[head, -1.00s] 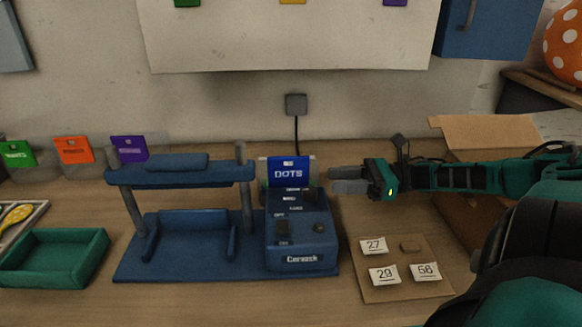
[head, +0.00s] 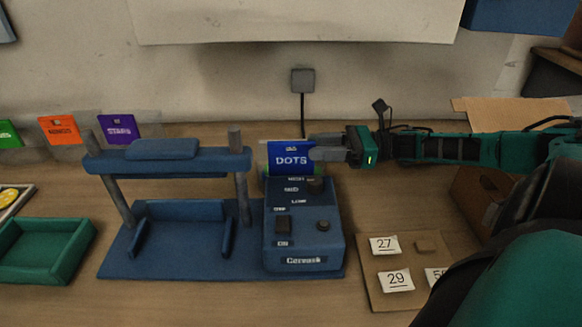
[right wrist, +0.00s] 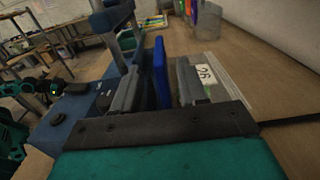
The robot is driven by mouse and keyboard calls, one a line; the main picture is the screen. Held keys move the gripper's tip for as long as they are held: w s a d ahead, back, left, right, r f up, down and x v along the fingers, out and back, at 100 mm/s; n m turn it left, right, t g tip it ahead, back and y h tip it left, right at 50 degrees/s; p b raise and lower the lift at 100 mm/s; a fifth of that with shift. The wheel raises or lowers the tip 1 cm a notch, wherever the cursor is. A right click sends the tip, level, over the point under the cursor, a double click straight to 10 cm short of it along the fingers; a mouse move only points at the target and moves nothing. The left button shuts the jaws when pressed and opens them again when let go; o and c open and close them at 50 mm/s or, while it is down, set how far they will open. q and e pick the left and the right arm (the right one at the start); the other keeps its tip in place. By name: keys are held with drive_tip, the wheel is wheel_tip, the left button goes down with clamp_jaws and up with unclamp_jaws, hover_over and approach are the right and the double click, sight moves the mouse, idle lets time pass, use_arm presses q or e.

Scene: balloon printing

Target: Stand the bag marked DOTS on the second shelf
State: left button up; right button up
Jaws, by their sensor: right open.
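The blue bag marked DOTS (head: 290,158) stands upright in a clear holder behind the blue machine's control box. My right gripper (head: 322,148) comes in from the right, with its fingertips at the bag's right edge. In the right wrist view the bag (right wrist: 161,72) is edge-on between the two open fingers, with a gap visible on at least one side. I cannot identify the second shelf in these views.
The blue machine (head: 170,240) with posts and a crossbar fills the middle. A green tray (head: 45,250) is at left. Orange (head: 60,130) and purple (head: 119,128) bags stand at the back left. A board with number cards (head: 410,245) and a cardboard box (head: 490,185) are at right.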

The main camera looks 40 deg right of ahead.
sight(297, 145)
drive_tip(key=shift+x, duration=3.25)
drive_tip(key=shift+r, duration=0.2)
clamp_jaws()
